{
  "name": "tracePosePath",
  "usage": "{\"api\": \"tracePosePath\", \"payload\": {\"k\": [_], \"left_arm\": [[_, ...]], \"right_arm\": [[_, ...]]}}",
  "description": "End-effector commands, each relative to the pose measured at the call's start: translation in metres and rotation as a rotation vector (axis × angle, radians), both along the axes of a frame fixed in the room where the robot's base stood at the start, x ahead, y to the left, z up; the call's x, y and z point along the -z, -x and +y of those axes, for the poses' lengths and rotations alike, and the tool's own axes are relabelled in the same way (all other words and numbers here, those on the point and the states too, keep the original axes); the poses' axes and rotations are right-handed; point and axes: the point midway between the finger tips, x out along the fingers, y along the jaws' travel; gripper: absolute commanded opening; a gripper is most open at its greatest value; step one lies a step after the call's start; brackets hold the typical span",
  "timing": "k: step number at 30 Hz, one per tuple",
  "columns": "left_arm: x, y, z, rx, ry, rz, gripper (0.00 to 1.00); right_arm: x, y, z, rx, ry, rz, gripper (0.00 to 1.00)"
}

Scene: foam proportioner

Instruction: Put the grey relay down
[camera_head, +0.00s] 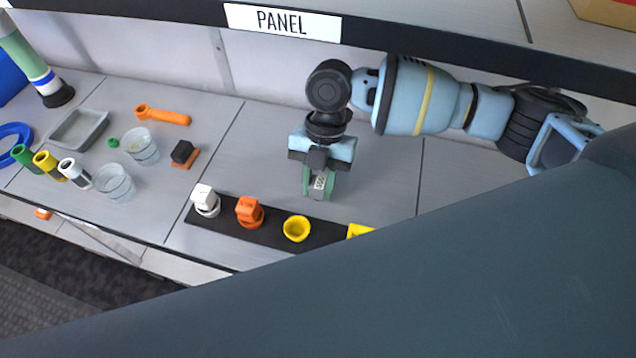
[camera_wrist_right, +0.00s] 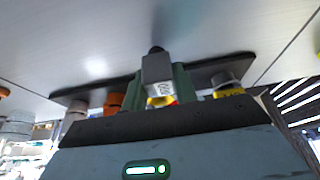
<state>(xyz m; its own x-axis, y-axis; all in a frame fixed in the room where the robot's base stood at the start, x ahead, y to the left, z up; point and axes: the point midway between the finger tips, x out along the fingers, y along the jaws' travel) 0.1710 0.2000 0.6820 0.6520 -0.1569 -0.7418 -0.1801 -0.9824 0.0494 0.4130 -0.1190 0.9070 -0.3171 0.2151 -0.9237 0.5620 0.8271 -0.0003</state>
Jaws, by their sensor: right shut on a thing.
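My right gripper (camera_head: 318,186) is shut on the grey relay (camera_head: 318,182), a small block with a printed label on its face. It hangs pointing down, just behind the black strip (camera_head: 225,225); I cannot tell its exact height. In the right wrist view the grey relay (camera_wrist_right: 158,76) sits between the green fingers of my right gripper (camera_wrist_right: 158,88). On the strip stand a white relay (camera_head: 205,198), an orange relay (camera_head: 249,210), an open yellow round socket (camera_head: 296,228) and a partly hidden yellow block (camera_head: 359,231). My left gripper is not in view.
To the left stand two clear beakers (camera_head: 141,145) (camera_head: 114,182), a grey tray (camera_head: 78,129), an orange wrench-like tool (camera_head: 163,116), a dark block on an orange base (camera_head: 183,153) and several coloured tubes (camera_head: 48,163). The grey bench top (camera_head: 245,160) is clear behind the strip's left part.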

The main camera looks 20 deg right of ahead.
Motion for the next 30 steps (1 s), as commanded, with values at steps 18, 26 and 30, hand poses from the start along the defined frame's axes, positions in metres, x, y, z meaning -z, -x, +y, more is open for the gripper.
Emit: {"api": "tracePosePath", "payload": {"k": [18, 26, 30], "left_arm": [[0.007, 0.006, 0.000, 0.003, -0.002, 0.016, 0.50], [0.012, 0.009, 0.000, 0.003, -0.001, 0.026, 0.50], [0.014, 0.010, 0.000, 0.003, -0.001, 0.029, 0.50]], "right_arm": [[-0.030, 0.041, -0.062, 0.003, 0.003, 0.003, 0.06], [-0.030, 0.075, -0.112, 0.003, 0.002, 0.003, 0.06], [-0.031, 0.088, -0.130, 0.001, 0.002, 0.001, 0.06]]}}
